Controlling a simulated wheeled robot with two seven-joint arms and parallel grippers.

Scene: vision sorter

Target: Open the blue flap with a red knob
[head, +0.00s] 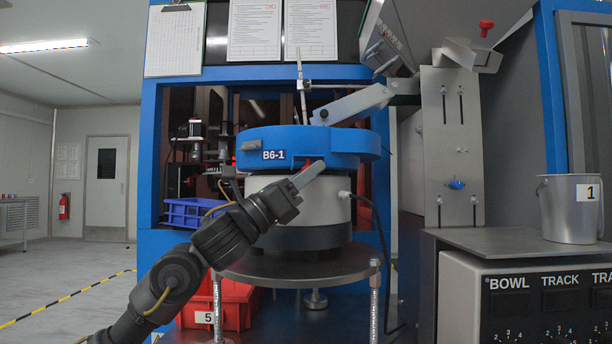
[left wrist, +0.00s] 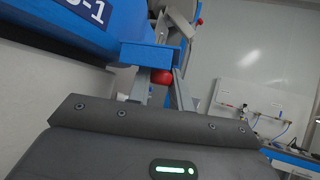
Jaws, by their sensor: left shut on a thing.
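The blue flap (left wrist: 150,55) shows in the left wrist view as a small blue block at the side of the blue bowl feeder (left wrist: 75,28). Its red knob (left wrist: 163,76) sits just below it, between my finger bars. In the head view, my left gripper (head: 312,172) reaches up from the lower left to the front of the bowl feeder marked B6-1 (head: 325,140). It is shut on the red knob, with a little red showing between the fingers. My gripper partly hides the knob and flap. I cannot tell how far the flap is open. My right gripper is not in view.
A grey chute (head: 352,103) lies above the bowl. Another red knob (head: 486,25) is at the upper right. A metal bucket (head: 570,210) stands on the control box at right. A blue bin (head: 187,212) and red bin (head: 238,303) are at left.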

